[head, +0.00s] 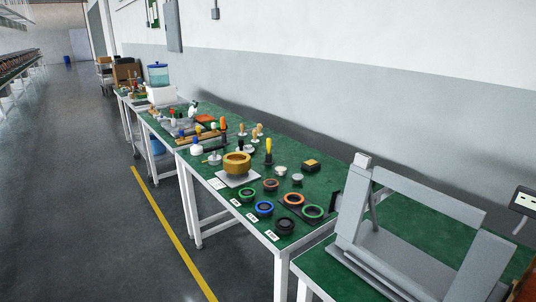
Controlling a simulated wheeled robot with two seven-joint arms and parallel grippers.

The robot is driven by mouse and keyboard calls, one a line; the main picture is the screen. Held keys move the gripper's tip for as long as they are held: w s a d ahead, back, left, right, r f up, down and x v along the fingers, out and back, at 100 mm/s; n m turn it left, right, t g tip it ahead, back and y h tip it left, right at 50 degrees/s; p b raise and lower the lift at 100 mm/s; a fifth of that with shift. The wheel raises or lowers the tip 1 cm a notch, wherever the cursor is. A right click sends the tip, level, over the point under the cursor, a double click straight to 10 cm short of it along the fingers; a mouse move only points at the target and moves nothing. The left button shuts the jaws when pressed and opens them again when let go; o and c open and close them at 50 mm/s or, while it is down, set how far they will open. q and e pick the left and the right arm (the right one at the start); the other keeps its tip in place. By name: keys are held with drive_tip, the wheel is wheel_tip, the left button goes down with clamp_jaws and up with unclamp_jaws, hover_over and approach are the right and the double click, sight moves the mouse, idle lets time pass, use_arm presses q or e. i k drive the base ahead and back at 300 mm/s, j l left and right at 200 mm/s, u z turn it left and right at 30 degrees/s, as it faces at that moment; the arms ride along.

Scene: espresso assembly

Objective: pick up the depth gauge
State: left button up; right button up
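I cannot tell for certain which small item is the depth gauge; the things on the green table (313,190) are small and far off. Upright candidates include a tool with a yellow top and dark lower part (268,150) and a pale round piece with a thin rod (214,159). A thick golden-brown ring (237,163) stands on a white square plate (226,181) nearby. Neither of my grippers is in view.
Coloured rings, including a blue one (264,208) and an orange one (293,199), lie towards the table's near end. A large grey frame (420,255) stands on the nearer table. A wall runs behind the tables. Open floor with a yellow line (172,232) lies to the left.

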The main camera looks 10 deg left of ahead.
sight(249, 149)
drive_tip(key=i+u, duration=0.25)
drive_tip(key=i, duration=0.2)
drive_tip(key=i+l+u, duration=0.2)
drive_tip(key=i, duration=0.2)
